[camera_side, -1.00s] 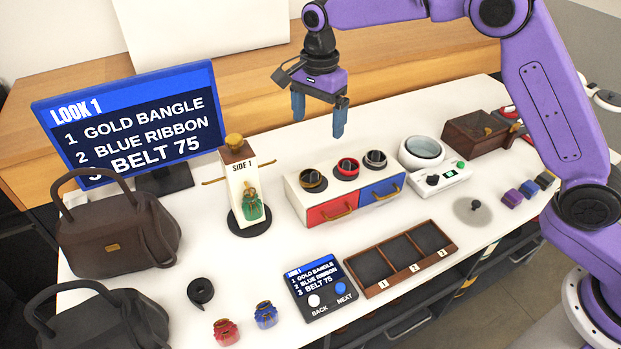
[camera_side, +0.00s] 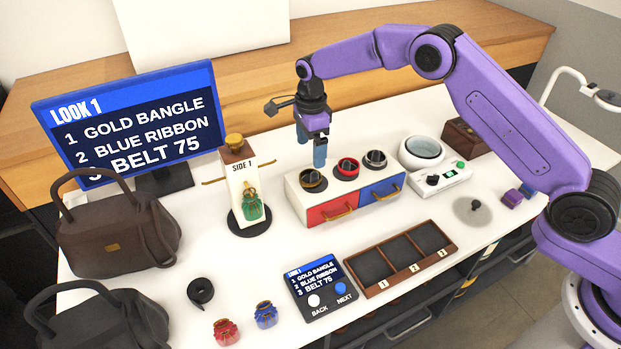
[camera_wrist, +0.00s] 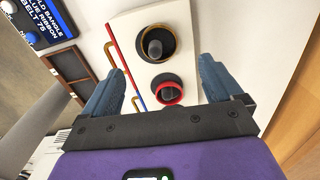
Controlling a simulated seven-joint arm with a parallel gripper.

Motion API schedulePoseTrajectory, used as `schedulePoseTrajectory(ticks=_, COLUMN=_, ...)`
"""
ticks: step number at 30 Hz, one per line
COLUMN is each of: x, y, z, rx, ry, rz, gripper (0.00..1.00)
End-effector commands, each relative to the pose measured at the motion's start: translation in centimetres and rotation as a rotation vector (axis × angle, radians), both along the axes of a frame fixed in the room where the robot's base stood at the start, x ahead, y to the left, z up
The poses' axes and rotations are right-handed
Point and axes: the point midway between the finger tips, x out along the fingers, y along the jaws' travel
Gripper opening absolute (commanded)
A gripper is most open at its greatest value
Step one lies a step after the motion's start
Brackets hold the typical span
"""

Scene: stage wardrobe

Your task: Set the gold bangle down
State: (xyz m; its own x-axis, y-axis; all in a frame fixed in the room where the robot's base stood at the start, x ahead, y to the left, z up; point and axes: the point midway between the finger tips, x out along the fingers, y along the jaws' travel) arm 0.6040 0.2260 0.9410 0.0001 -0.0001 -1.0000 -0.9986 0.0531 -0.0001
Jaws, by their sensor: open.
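The gold bangle (camera_side: 313,187) lies around the leftmost dark post on top of the white drawer box (camera_side: 293,193). In the wrist view the gold bangle (camera_wrist: 173,47) rings a black post, near the top and ahead of the fingers. My gripper (camera_side: 311,148) is open and empty, just above and behind the left end of the box, apart from the bangle. In the wrist view my gripper (camera_wrist: 158,82) has its fingers spread either side of the posts, with the red ring (camera_wrist: 181,96) between them. The tray (camera_side: 378,293) has compartments marked 1, 2 and 3, all empty.
A red ring (camera_side: 347,174) and a dark ring (camera_side: 375,164) sit right of the bangle. A white dish device (camera_side: 421,152) stands right. A small screen (camera_side: 322,289) lies beside the tray.

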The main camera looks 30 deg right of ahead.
Motion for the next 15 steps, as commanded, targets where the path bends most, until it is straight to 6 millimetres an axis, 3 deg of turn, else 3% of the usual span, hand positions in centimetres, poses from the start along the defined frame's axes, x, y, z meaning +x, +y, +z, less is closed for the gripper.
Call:
schedulePoseTrajectory(ticks=3, x=-0.1, y=0.0, z=-2.0, rx=-0.001, ry=0.003, rz=0.0, gripper=0.93)
schedulePoseTrajectory(ticks=15, x=-0.1, y=0.1, z=-5.4, rx=-0.001, ry=0.002, rz=0.001, gripper=0.93)
